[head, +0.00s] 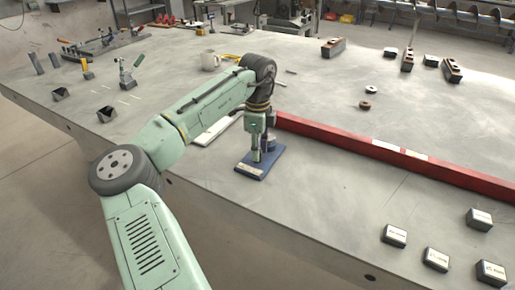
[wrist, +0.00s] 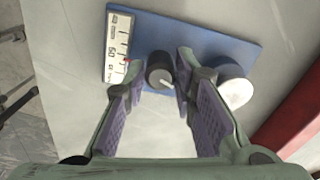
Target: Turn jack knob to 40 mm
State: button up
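The jack has a blue base plate (head: 246,169) on the table, also in the wrist view (wrist: 185,32). A round white-topped post (wrist: 234,88) is at the right of the base. My gripper (head: 261,151) points down over the base. In the wrist view its purple-padded fingers (wrist: 160,66) are open on either side of the knob, seemingly apart from it.
A long red bar (head: 350,147) lies right of the jack, close to my gripper. A white flat piece (head: 215,130) lies just behind it. A mug (head: 209,61) stands farther back. Several small labelled blocks (head: 437,259) are at front right. The table between is clear.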

grip_shut()
jog(key=shift+r+n+p, duration=0.1)
jog(key=shift+n+p, duration=0.2)
